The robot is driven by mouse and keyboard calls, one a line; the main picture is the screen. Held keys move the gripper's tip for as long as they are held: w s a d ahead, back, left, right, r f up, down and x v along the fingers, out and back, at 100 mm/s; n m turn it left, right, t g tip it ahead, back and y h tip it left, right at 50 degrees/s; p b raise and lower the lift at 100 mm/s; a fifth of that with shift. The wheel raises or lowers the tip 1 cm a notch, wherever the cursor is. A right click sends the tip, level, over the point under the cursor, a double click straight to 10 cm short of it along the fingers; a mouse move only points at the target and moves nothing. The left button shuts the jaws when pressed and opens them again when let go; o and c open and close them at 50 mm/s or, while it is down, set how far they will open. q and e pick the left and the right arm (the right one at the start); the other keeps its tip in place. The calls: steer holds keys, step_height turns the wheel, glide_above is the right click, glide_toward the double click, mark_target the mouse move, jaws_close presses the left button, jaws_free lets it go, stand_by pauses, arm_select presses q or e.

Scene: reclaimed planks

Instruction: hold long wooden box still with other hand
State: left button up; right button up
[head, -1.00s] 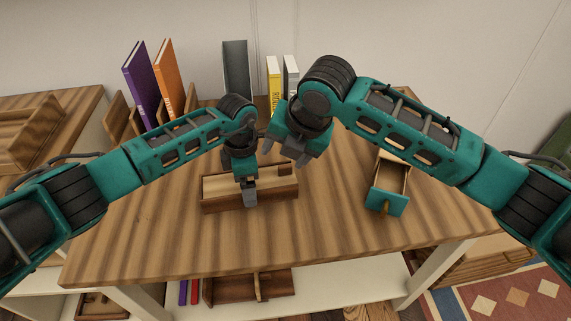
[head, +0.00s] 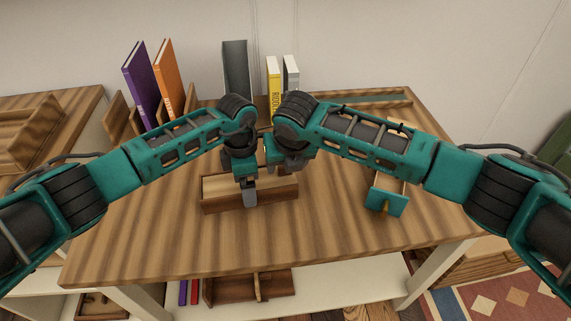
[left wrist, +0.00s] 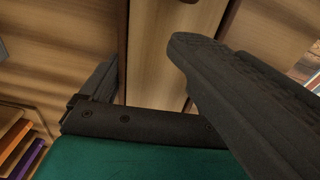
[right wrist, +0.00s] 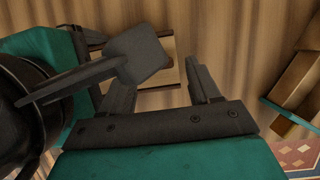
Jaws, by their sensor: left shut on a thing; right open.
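The long wooden box (head: 278,192) lies on the table in front of me, with a pale top and brown walls. My left gripper (head: 249,190) is shut on it near the middle of its front side, one finger showing outside the front wall. In the left wrist view the box (left wrist: 172,50) runs between the fingers. My right gripper (head: 284,162) is open above the box's right part, partly hidden by its own arm. In the right wrist view the box (right wrist: 157,75) shows beyond the open fingers, partly covered by my left gripper. I cannot tell whether the right fingers touch it.
A small teal-fronted drawer box (head: 386,202) stands to the right. The table's front area (head: 270,240) is clear.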

steer(key=shift+x, duration=1.1)
steer(key=shift+c, duration=0.2)
jaws_close()
